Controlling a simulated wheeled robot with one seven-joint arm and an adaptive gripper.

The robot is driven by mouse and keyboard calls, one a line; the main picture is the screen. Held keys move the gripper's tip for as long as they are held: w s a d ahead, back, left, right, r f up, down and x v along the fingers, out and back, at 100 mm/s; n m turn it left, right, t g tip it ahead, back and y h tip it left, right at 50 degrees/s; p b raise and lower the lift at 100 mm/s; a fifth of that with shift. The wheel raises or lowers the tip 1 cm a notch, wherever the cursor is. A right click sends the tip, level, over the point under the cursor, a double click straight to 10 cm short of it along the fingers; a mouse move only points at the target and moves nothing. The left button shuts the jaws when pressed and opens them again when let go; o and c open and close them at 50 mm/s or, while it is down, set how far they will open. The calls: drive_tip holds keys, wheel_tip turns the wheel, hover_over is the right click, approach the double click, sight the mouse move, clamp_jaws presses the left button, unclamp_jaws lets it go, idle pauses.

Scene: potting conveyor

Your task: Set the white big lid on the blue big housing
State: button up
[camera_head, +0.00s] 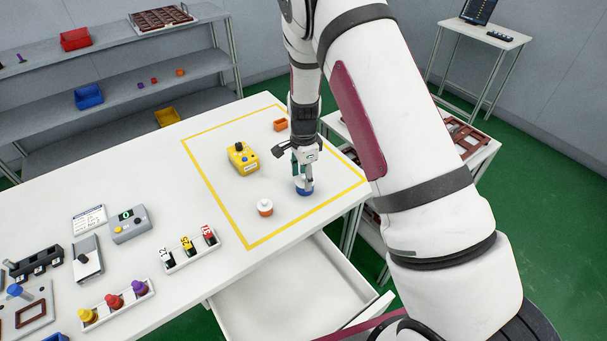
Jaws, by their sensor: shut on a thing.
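The blue big housing (304,191) stands on the white table, inside the yellow outline near its right side. My gripper (303,180) points down directly over it, its fingers at the top of the housing. It is shut on a small pale piece between the fingertips, which looks like the white big lid. The fingers hide most of this piece, so I cannot tell whether it touches the housing or is seated level.
An orange round part with a white knobbed top (265,206) stands close by on the left. An open drawer (300,290) juts out below the table's front edge.

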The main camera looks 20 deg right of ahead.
drive_tip(key=o, duration=0.8)
wheel_tip(320, 180, up, 12)
drive_tip(key=shift+s, duration=0.1)
idle(0.6)
